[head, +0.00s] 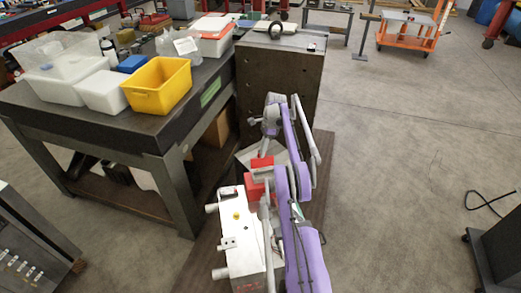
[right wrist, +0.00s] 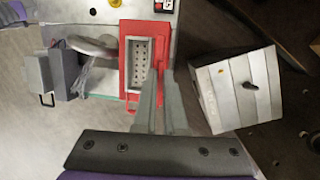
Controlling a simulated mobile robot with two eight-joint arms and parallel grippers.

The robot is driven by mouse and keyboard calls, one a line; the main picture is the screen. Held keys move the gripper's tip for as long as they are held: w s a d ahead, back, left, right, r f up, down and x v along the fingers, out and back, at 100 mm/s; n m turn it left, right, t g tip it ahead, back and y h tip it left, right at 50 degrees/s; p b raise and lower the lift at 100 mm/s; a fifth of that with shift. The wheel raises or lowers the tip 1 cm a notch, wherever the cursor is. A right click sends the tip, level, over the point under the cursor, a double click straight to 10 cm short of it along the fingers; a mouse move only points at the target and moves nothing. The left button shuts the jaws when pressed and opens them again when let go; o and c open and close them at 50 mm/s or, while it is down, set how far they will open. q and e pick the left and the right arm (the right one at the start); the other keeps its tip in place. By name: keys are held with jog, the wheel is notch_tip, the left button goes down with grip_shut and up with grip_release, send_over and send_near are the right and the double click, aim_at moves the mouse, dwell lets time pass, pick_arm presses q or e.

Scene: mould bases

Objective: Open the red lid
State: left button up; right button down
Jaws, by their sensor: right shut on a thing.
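The red part (head: 257,190) sits at the far end of a white machine (head: 240,240) in the head view. A smaller red piece (head: 262,162) shows just beyond it. In the right wrist view the red housing (right wrist: 133,28) frames an opening with a perforated metal plate (right wrist: 139,65) inside. My right gripper (right wrist: 162,74) is shut at the right-hand edge of the red part, on the red lid; the lid's outline and angle are hard to make out. The gripper (head: 263,174) also shows between the red pieces in the head view. My left gripper is not in view.
A grey metal box (right wrist: 238,90) stands right of the red housing in the right wrist view. A dark workbench (head: 190,105) at left holds a yellow bin (head: 157,87) and white containers. A dark cabinet (head: 280,75) stands behind. The floor at right is mostly clear.

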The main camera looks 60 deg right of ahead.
jog(key=shift+s+d, duration=0.1)
jog(key=c, duration=1)
grip_release()
jog(key=shift+r, duration=0.1)
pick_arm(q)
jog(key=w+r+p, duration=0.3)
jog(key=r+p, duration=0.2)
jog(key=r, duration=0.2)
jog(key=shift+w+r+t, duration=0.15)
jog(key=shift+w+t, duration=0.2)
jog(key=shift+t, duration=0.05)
pick_arm(e)
jog(key=v, duration=1)
jog(key=shift+d+r, duration=0.15)
jog(key=shift+r, duration=0.2)
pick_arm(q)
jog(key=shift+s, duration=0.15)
pick_arm(e)
jog(key=shift+s, duration=0.15)
